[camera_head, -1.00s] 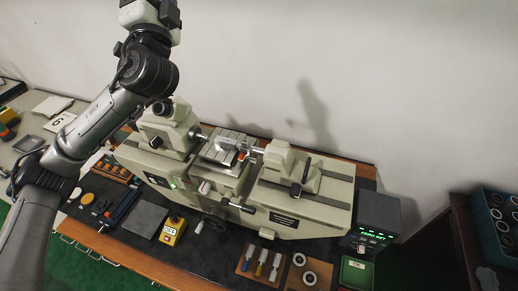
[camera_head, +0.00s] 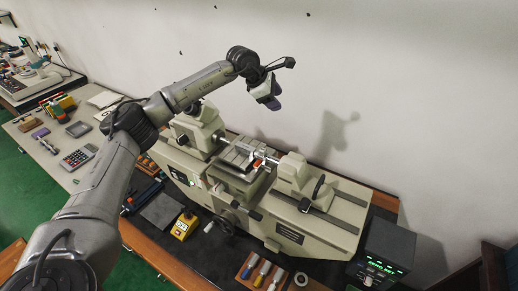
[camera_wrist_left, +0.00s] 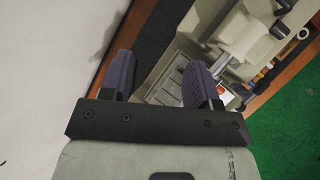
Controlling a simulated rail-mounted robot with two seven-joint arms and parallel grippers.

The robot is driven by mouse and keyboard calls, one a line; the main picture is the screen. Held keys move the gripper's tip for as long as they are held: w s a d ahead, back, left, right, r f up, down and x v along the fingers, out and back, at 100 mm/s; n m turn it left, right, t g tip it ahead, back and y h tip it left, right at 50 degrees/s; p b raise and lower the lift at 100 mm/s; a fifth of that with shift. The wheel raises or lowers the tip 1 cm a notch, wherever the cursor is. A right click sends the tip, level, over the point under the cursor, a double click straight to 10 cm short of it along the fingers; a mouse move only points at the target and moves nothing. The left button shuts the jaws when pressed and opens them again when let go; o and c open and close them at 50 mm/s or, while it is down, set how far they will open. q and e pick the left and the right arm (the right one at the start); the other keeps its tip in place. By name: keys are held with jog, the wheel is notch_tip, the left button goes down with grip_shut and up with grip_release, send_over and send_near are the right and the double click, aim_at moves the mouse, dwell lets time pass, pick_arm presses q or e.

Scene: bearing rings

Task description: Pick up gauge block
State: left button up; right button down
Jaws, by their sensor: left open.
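My left gripper (camera_head: 272,101) hangs in the air above and behind the measuring machine's stage (camera_head: 238,158). In the left wrist view its two dark fingers (camera_wrist_left: 160,72) are apart, with nothing held between them. The stage (camera_wrist_left: 172,85) shows beyond and between the fingers there. A small orange-and-white piece (camera_head: 260,160) sits at the stage's right side; it also shows in the left wrist view (camera_wrist_left: 223,90), partly behind the right finger. I cannot tell which small piece is the gauge block. My right gripper is not in view.
The machine's left head (camera_head: 197,128) and right head (camera_head: 295,174) flank the stage closely. A yellow box (camera_head: 184,226) and a tool board (camera_head: 263,273) lie in front. A display unit (camera_head: 384,250) stands at right. The wall is close behind.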

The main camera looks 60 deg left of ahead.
pick_arm(q)
jog(key=s+a+f+m+g+y, duration=0.2)
jog(key=s+a+f+m+g, duration=0.1)
jog(key=s+g, duration=0.5)
jog(key=m+p, duration=0.1)
send_over(245, 146)
jog(key=shift+t, duration=0.4)
jog(key=f, duration=0.8)
jog(key=shift+w+d+f, duration=0.15)
jog(key=shift+w+f, duration=0.05)
jog(key=shift+f, duration=0.15)
jog(key=shift+s+f+p, duration=0.15)
jog(key=shift+f+p, duration=0.25)
jog(key=shift+f, duration=0.6)
jog(key=shift+s+f+p, duration=0.15)
jog(key=shift+f+p, duration=0.25)
jog(key=shift+f, duration=1.35)
jog(key=shift+c, duration=0.5)
jog(key=shift+r, duration=0.1)
grip_shut()
